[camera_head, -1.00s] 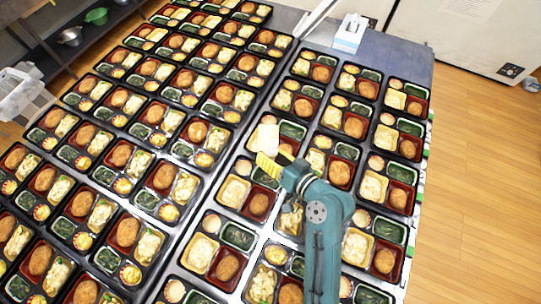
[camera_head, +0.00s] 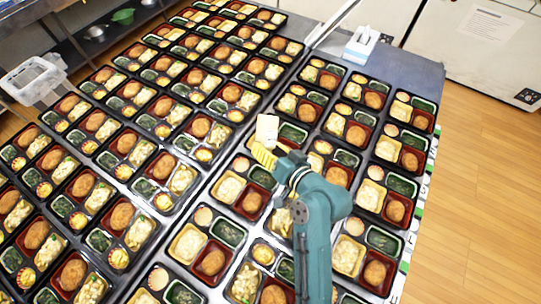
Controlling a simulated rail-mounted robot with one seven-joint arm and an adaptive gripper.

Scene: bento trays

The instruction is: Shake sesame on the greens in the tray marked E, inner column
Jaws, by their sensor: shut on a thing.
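My gripper (camera_head: 263,155), with yellow fingers, is shut on a pale cream shaker (camera_head: 267,128). The shaker's far end points toward the top of the picture, and its openings cannot be made out. It is over the left edge of the right-hand block of trays, beside a compartment of dark greens (camera_head: 293,133). Part of that tray is hidden behind the shaker and my arm. I cannot read an E on any tray, so I cannot tell which one is marked. No falling sesame can be seen.
Many black bento trays fill the table in a left block and a right block, with a narrow bare strip (camera_head: 188,234) between. Small green and white tags (camera_head: 420,216) line the table's right edge. A white box (camera_head: 361,45) stands at the back. Wooden floor is clear at right.

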